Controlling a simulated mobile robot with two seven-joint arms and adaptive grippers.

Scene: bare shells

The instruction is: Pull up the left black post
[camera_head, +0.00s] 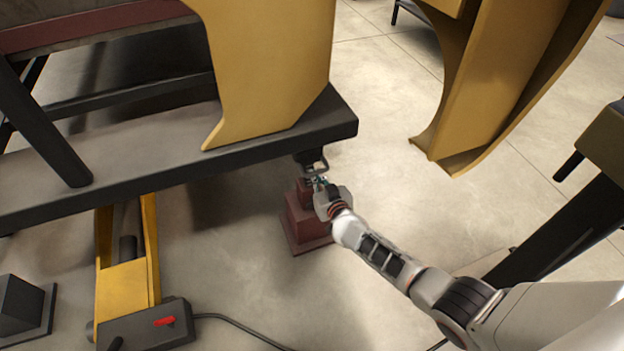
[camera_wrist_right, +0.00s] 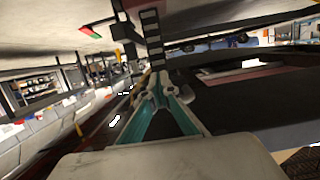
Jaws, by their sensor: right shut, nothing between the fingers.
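My right gripper (camera_head: 320,182) reaches in from the lower right to the end of a long dark beam. Its fingers are closed together and empty, and they show teal inner sides in the right wrist view (camera_wrist_right: 158,98). A small black looped fitting (camera_head: 313,160) hangs under the beam's corner, just above the fingertips; I cannot tell if they touch. A black slanted post (camera_head: 42,125) stands on the beam at the far left, well away from my gripper. Which part is the task's left black post is not clear. My left gripper is not in view.
The dark beam (camera_head: 170,165) carries a yellow curved shell (camera_head: 270,65). A dark red stepped block (camera_head: 306,222) stands on the floor beneath my gripper. A yellow jack (camera_head: 126,280) with a black box (camera_head: 145,325) and cable is at lower left. Another yellow shell (camera_head: 500,75) stands right.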

